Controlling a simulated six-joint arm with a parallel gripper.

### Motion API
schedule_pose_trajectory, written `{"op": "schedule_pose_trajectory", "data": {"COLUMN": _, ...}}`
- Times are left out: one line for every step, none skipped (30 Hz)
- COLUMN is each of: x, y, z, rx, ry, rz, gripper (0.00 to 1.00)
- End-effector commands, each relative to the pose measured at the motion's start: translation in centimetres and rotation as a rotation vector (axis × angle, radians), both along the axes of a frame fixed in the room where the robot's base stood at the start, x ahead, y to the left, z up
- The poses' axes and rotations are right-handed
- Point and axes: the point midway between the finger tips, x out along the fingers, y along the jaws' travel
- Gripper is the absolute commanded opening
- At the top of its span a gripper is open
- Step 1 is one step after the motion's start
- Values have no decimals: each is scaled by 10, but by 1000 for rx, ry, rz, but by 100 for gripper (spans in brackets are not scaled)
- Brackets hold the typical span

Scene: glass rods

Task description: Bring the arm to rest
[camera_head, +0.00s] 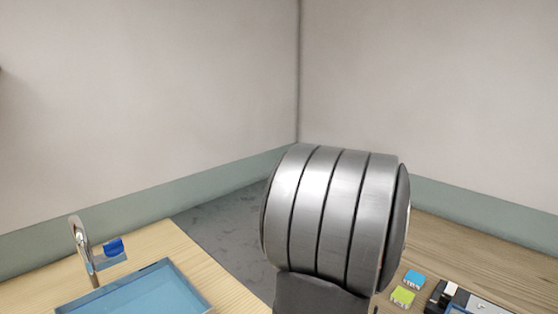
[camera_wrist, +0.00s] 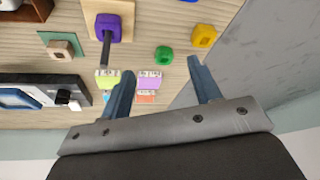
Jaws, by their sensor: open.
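My gripper (camera_wrist: 162,90) shows in the wrist view with its two blue-grey fingers spread apart and nothing between them in its grasp. Behind and between the fingers, on the wooden table (camera_wrist: 150,55), lie several small coloured blocks. In the head view a large silver, banded cylindrical part of my arm (camera_head: 333,215) fills the middle, and the gripper itself is not visible there. No glass rod can be made out clearly in either view.
The wrist view shows a purple piece (camera_wrist: 108,27) with a dark rod, a green piece (camera_wrist: 164,55), a yellow piece (camera_wrist: 204,36) and a black-and-white device (camera_wrist: 40,95). The head view shows a blue basin (camera_head: 135,290), a tap (camera_head: 82,245), a blue block (camera_head: 406,280) and grey floor (camera_head: 225,225).

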Motion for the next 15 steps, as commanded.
{"op": "schedule_pose_trajectory", "data": {"x": 6, "y": 10, "z": -3, "rx": 0, "ry": 1, "rz": 19, "gripper": 57}}
{"op": "schedule_pose_trajectory", "data": {"x": 8, "y": 14, "z": -5, "rx": -1, "ry": 1, "rz": 29, "gripper": 57}}
{"op": "schedule_pose_trajectory", "data": {"x": 12, "y": 21, "z": -7, "rx": 0, "ry": 1, "rz": 41, "gripper": 57}}
{"op": "schedule_pose_trajectory", "data": {"x": 14, "y": 25, "z": -8, "rx": 0, "ry": 1, "rz": 48, "gripper": 57}}
{"op": "schedule_pose_trajectory", "data": {"x": 16, "y": 29, "z": -9, "rx": 0, "ry": 1, "rz": 57, "gripper": 57}}
{"op": "schedule_pose_trajectory", "data": {"x": 19, "y": 35, "z": -11, "rx": 0, "ry": 1, "rz": 66, "gripper": 57}}
{"op": "schedule_pose_trajectory", "data": {"x": 21, "y": 38, "z": -12, "rx": 0, "ry": 1, "rz": 71, "gripper": 57}}
{"op": "schedule_pose_trajectory", "data": {"x": 22, "y": 42, "z": -13, "rx": 0, "ry": 1, "rz": 78, "gripper": 57}}
{"op": "schedule_pose_trajectory", "data": {"x": 24, "y": 46, "z": -14, "rx": 0, "ry": 0, "rz": 84, "gripper": 57}}
{"op": "schedule_pose_trajectory", "data": {"x": 26, "y": 48, "z": -15, "rx": 0, "ry": 0, "rz": 89, "gripper": 57}}
{"op": "schedule_pose_trajectory", "data": {"x": 27, "y": 50, "z": -15, "rx": -1, "ry": 0, "rz": 93, "gripper": 57}}
{"op": "schedule_pose_trajectory", "data": {"x": 28, "y": 53, "z": -16, "rx": 0, "ry": 0, "rz": 97, "gripper": 57}}
{"op": "schedule_pose_trajectory", "data": {"x": 29, "y": 55, "z": -17, "rx": 0, "ry": 0, "rz": 100, "gripper": 57}}
{"op": "schedule_pose_trajectory", "data": {"x": 29, "y": 56, "z": -17, "rx": 0, "ry": 0, "rz": 103, "gripper": 57}}
{"op": "schedule_pose_trajectory", "data": {"x": 30, "y": 57, "z": -17, "rx": 0, "ry": -1, "rz": 105, "gripper": 57}}
